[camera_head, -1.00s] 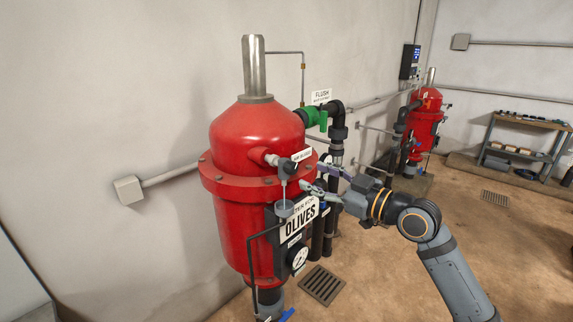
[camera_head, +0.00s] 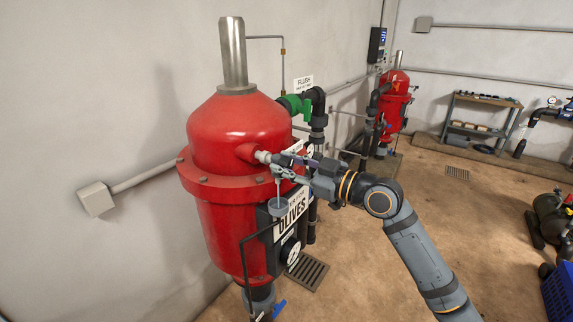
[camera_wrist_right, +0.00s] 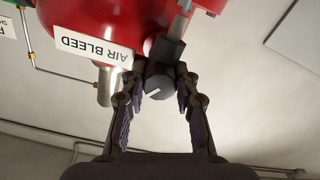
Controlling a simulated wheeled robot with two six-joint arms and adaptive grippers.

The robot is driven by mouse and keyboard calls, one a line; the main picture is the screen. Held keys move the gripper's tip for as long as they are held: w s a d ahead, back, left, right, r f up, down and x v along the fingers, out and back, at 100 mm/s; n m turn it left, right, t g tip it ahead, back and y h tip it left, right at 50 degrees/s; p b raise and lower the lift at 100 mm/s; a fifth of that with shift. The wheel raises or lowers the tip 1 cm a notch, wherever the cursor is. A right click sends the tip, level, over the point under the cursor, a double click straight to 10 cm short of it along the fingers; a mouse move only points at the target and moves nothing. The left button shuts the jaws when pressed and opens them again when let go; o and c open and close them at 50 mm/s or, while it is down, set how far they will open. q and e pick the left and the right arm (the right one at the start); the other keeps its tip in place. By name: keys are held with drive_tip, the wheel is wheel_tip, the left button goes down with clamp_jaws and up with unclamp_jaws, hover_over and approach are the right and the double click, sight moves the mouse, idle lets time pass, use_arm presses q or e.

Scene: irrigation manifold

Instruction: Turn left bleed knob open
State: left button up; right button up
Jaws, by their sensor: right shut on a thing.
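The bleed knob (camera_wrist_right: 158,82) is dark grey with a pale pointer line, on a short valve stub beside the AIR BLEED label (camera_wrist_right: 89,47) in the right wrist view. The stub (camera_head: 258,157) comes off the side of the red filter tank (camera_head: 238,130). My right gripper (camera_wrist_right: 159,90) has its fingertips on both sides of the knob and is shut on it. In the head view the right gripper (camera_head: 285,171) is at the stub and mostly hides the knob. My left gripper is not in view.
A small grey cup (camera_head: 281,208) hangs below the stub. The OLIVES sign (camera_head: 291,215) and a gauge are close under the gripper. A blue crate (camera_head: 558,292) stands at lower right; the middle floor is clear.

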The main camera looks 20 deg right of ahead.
clamp_jaws()
drive_tip(key=m+p, duration=0.1)
drive_tip(key=m, duration=0.4)
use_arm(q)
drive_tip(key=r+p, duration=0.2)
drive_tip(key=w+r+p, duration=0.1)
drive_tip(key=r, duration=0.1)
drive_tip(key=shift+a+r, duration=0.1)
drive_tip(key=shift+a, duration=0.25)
use_arm(e)
drive_tip(key=m, duration=0.5)
drive_tip(key=shift+m, duration=0.4)
drive_tip(key=o, duration=0.9)
unclamp_jaws()
drive_tip(key=shift+w+f, duration=0.1)
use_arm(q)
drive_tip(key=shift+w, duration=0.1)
